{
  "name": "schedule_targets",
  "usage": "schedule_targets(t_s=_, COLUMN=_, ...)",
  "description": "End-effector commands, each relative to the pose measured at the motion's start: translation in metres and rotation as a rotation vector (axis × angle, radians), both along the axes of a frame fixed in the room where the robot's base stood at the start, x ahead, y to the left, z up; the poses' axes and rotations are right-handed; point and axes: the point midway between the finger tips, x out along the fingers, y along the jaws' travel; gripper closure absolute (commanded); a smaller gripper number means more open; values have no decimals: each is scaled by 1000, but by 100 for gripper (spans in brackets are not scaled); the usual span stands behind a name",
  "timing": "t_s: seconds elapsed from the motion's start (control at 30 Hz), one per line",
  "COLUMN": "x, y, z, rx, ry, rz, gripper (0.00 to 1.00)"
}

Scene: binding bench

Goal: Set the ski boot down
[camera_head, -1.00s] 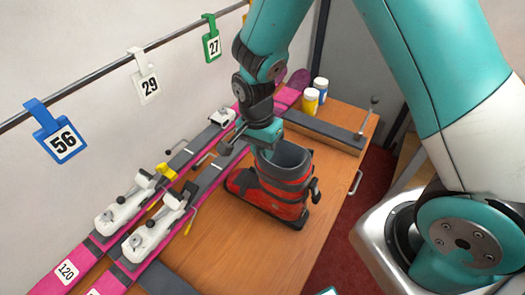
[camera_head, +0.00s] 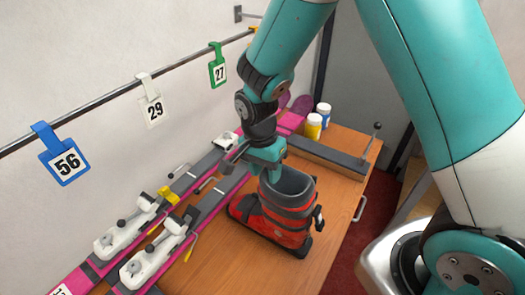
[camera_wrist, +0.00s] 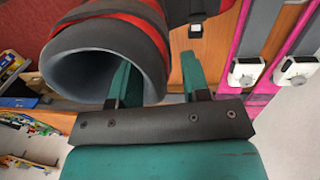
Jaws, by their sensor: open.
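The red and dark grey ski boot (camera_head: 286,222) stands upright on the wooden bench, right of the skis, with its toe pointing left. In the wrist view its round grey cuff (camera_wrist: 95,65) opens toward the camera. My gripper (camera_head: 266,163) is at the top of the cuff, on the side facing the skis. The wrist view shows my gripper (camera_wrist: 157,78) open, with one finger reaching into the cuff opening and the other outside its wall. Whether either finger touches the cuff is hard to tell. The fingertips are partly hidden in the head view.
Two pink skis (camera_head: 78,280) with white bindings (camera_head: 150,262) lie left of the boot. Numbered tags hang from a wall rail (camera_head: 100,103). Bare bench (camera_head: 235,262) lies in front of the boot.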

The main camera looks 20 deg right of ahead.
Motion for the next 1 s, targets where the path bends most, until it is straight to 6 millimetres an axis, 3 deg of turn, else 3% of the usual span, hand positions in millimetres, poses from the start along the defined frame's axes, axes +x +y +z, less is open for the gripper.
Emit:
schedule_targets(t_s=0.3, x=9, y=5, z=68, rx=1, ry=-7, rz=0, gripper=57)
schedule_targets(t_s=0.53, x=10, y=7, z=97, rx=2, ry=-2, rz=4, gripper=57)
schedule_targets(t_s=0.63, x=2, y=9, z=110, rx=35, ry=-8, rz=88, gripper=57)
schedule_targets(t_s=0.77, x=-36, y=14, z=137, rx=151, ry=-44, rz=423, gripper=57)
schedule_targets(t_s=1.0, x=-135, y=31, z=174, rx=364, ry=-209, rz=1225, gripper=57)
